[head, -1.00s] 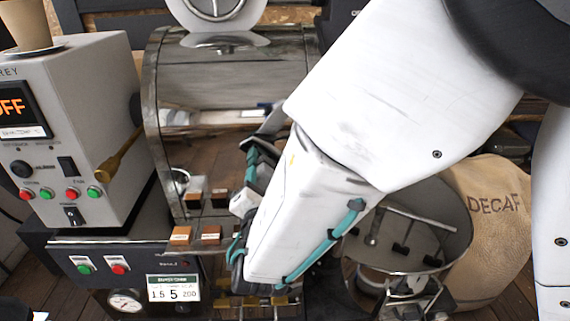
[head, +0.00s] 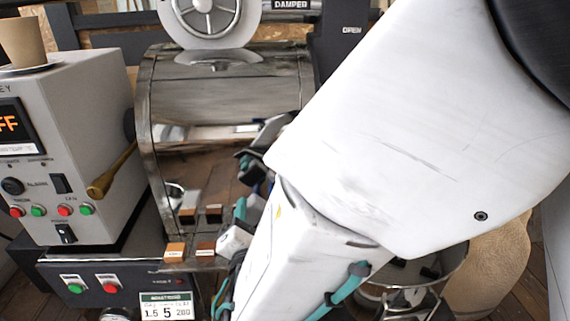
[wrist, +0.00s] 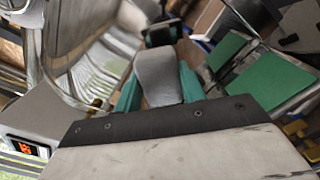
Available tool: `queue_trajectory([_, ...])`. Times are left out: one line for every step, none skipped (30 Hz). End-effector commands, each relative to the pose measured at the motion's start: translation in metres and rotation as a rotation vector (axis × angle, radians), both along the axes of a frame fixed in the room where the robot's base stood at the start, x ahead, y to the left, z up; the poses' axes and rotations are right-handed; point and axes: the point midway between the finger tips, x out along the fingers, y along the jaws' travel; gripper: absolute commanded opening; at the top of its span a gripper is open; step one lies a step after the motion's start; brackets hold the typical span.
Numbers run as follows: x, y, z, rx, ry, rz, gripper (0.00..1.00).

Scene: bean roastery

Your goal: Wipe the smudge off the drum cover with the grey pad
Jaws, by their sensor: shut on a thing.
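The drum cover (head: 225,92) is a shiny, curved metal surface behind my gripper in the head view. Its polished side also fills the upper left of the wrist view (wrist: 88,38). I cannot tell a smudge from the reflections and streaks on it. My gripper (head: 256,160) is in front of the drum's lower right part, partly hidden by my arm. In the wrist view my gripper (wrist: 157,85) is shut on the grey pad (wrist: 158,72), held between teal fingers. The pad appears apart from the metal; the exact gap is unclear.
A grey control box (head: 75,150) with a brass handle (head: 112,172) stands left of the drum. A paper cup (head: 22,42) is on top of it. Small wooden blocks (head: 175,251) sit below the drum front. A sack (head: 495,265) is at the right.

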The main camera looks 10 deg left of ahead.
Motion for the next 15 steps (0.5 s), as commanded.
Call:
queue_trajectory([-0.0031, -0.0005, 0.0001, 0.0, 0.0, 0.001, 0.07])
queue_trajectory([-0.0041, -0.0009, 0.0001, 0.0, 0.0, 0.001, 0.07])
queue_trajectory([-0.0049, -0.0014, 0.0001, 0.0, 0.0, 0.0, 0.07])
queue_trajectory([-0.0053, -0.0016, 0.0001, 0.0, 0.0, 0.0, 0.07])
queue_trajectory([-0.0053, -0.0017, 0.0, 0.0, 0.0, 0.0, 0.07])
queue_trajectory([-0.0053, -0.0018, 0.0001, 0.0, 0.0, 0.0, 0.07])
queue_trajectory([-0.0052, -0.0018, 0.0001, 0.0, 0.0, 0.0, 0.07])
queue_trajectory([-0.0051, -0.0017, 0.0001, 0.0, 0.0, 0.0, 0.07])
queue_trajectory([-0.0051, -0.0017, 0.0001, 0.0, 0.0, 0.0, 0.07])
queue_trajectory([-0.0052, -0.0017, 0.0001, 0.0, 0.0, 0.0, 0.07])
queue_trajectory([-0.0052, -0.0017, 0.0001, 0.0, 0.0, 0.0, 0.07])
queue_trajectory([-0.0056, -0.0017, 0.0001, 0.0, 0.0, 0.0, 0.07])
queue_trajectory([-0.0062, -0.0018, 0.0001, 0.0, 0.0, 0.0, 0.07])
queue_trajectory([-0.0071, -0.002, 0.0001, 0.0, 0.0, 0.0, 0.07])
queue_trajectory([-0.0091, -0.0024, 0.0001, 0.0, 0.0, 0.0, 0.07])
